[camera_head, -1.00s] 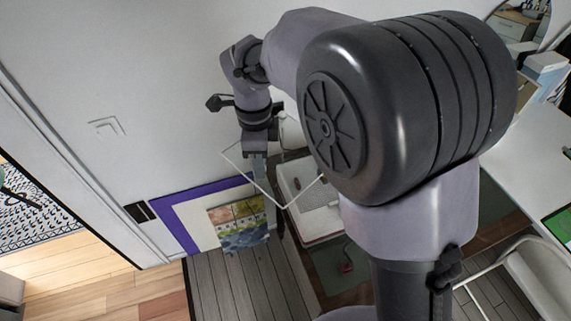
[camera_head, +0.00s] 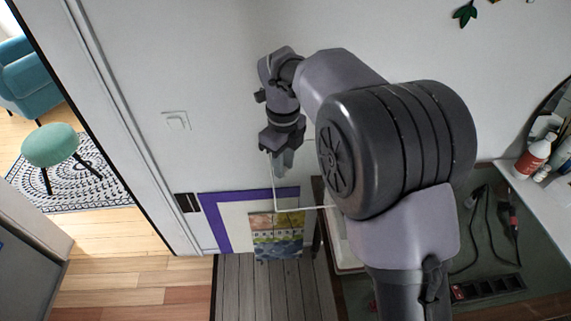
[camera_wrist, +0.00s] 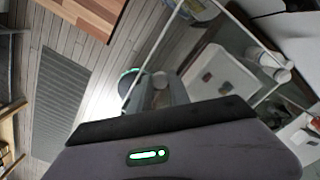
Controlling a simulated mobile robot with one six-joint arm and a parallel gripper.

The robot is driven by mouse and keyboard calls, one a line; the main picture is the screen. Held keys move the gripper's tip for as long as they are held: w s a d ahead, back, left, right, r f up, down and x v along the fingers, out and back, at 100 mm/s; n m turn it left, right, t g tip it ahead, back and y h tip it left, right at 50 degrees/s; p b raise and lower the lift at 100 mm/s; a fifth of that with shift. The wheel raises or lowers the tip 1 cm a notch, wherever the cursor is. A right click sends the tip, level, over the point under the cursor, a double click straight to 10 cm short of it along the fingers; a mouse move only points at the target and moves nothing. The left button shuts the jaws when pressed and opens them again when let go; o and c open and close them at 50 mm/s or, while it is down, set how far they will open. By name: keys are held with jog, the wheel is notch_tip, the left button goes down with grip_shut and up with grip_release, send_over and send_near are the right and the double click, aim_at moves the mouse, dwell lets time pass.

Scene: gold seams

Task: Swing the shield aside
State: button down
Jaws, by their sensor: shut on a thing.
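The shield is a clear pane with a thin white rim (camera_head: 275,190). In the head view its rim hangs below my gripper (camera_head: 283,160) and runs right until my arm hides it. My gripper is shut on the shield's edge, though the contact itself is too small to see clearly. In the wrist view the shield's white rim (camera_wrist: 152,50) slants across the picture, and the room shows through the pane. My gripper's dark housing fills the bottom of that view.
A white tray (camera_wrist: 222,82) with several small coloured pieces lies beyond the pane. Framed pictures (camera_head: 277,236) lean on the wall below my gripper. A power strip (camera_head: 487,288) and cables are at right. Wooden floor (camera_head: 130,280) is clear at left.

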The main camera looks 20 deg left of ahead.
jog(key=c, duration=1.2)
grip_release()
notch_tip(320, 180, up, 18)
jog(key=p, duration=0.5)
jog(key=shift+f, duration=0.25)
jog(key=s+d+f+n+t+y+b, duration=0.1)
jog(key=s+d+f+n+b, duration=0.3)
jog(key=d, duration=0.3)
jog(key=s+d+f+n+t+b, duration=0.1)
jog(key=s+d+n+b, duration=0.35)
jog(key=d, duration=0.25)
jog(key=s+d+f+n+t+y+b, duration=0.1)
jog(key=s+d+f+n+b, duration=0.3)
jog(key=d, duration=0.3)
jog(key=s+d+f+n+t+b, duration=0.2)
jog(key=s+d+f+n+b, duration=0.3)
jog(key=s+f, duration=0.4)
jog(key=shift+s+f+t+b, duration=0.35)
jog(key=shift+f+t+b, duration=0.05)
jog(key=shift+f+b, duration=0.2)
